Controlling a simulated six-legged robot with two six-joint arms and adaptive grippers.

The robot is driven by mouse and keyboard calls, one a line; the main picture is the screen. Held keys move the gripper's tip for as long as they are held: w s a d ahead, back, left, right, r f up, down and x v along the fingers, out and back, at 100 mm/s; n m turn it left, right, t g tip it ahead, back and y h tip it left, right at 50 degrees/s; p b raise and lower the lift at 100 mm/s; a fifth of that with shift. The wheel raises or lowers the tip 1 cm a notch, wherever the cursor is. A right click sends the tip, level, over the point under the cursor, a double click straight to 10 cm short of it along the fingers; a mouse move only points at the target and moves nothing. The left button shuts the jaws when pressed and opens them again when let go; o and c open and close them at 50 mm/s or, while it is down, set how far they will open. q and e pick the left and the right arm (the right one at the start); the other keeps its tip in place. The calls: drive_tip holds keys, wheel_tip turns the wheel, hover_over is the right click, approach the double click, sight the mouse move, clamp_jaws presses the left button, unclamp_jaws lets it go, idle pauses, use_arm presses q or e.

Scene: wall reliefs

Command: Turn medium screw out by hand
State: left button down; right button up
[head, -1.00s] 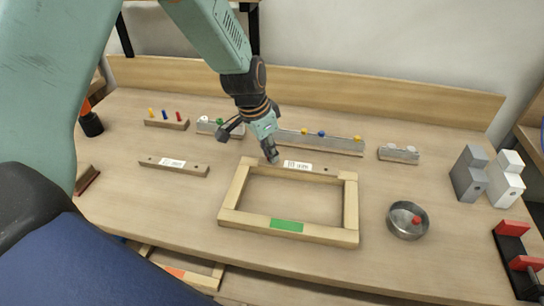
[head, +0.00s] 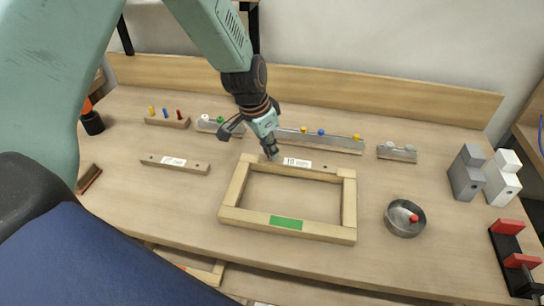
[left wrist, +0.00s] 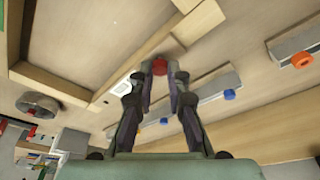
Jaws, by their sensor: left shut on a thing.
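My left gripper (head: 271,155) reaches down to the back bar of the wooden frame (head: 287,236), near its back left corner. In the left wrist view its two fingers close around a red round screw head (left wrist: 160,66), which shows between the fingertips. The gripper hides this screw in the head view, and its shaft and how deep it sits cannot be seen. The frame lies flat on the table, with a white label (head: 297,162) on its back bar and a green patch on its front bar. My right gripper is not in view.
A metal bowl (head: 404,229) with a red piece (head: 414,218) in it stands right of the frame. Behind the frame is a metal rail (head: 337,146) with yellow and blue heads. A labelled wooden bar (head: 180,168) lies to the left. Grey and white blocks (head: 466,177) stand at the right.

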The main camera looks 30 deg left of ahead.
use_arm(q)
drive_tip(key=shift+f, duration=0.3)
idle(0.5)
drive_tip(key=n+p, duration=0.1)
drive_tip(key=p, duration=0.2)
drive_tip(key=n+p, duration=0.2)
drive_tip(key=p, duration=0.2)
drive_tip(key=n+y+p, duration=0.1)
drive_tip(key=n+p, duration=0.1)
drive_tip(key=p, duration=0.2)
drive_tip(key=shift+r, duration=0.3)
drive_tip(key=shift+d+f+p, duration=0.1)
drive_tip(key=shift+f+p, duration=0.05)
drive_tip(key=shift+p, duration=0.45)
drive_tip(key=shift+f, duration=0.1)
drive_tip(key=c, duration=1.5)
unclamp_jaws()
drive_tip(key=shift+c, duration=0.2)
